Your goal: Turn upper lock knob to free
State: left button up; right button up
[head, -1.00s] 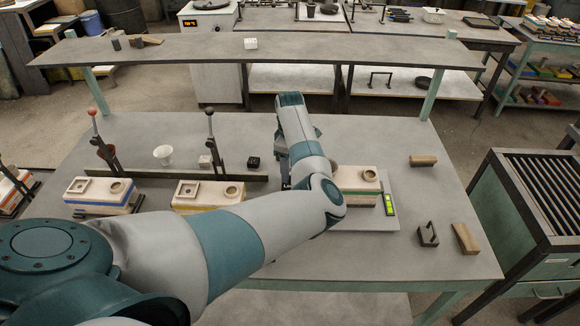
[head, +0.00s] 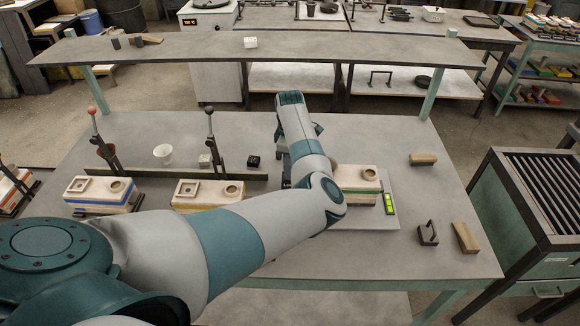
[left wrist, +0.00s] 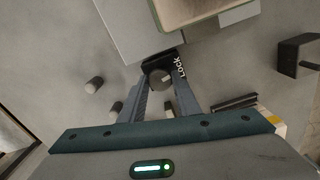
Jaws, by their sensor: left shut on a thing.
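The lock knob (left wrist: 161,78) is a small dark round knob beside a dark plate lettered LOCK (left wrist: 179,70), in the left wrist view. My left gripper (left wrist: 160,86) is shut on the knob, with one finger on each side of it. In the head view my left arm reaches across the table to the pale block with a round opening (head: 358,177), and the arm hides the knob and fingertips. Which way the knob is turned is hard to tell. My right gripper is not in view.
Two more pale blocks (head: 101,192) (head: 206,193) stand to the left, by upright levers with red and black tops. A dark bracket (head: 427,234) and wooden pieces (head: 465,238) lie at right.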

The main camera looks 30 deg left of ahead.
pick_arm(q)
jog(key=n, duration=0.4)
jog(key=n+b, duration=0.1)
jog(key=n, duration=0.3)
jog(key=n+b, duration=0.1)
jog(key=n, duration=0.3)
jog(key=shift+n, duration=0.3)
jog(key=shift+n+b, duration=0.7)
jog(key=shift+n, duration=1.1)
jog(key=o, duration=1)
jog(key=shift+o, duration=0.2)
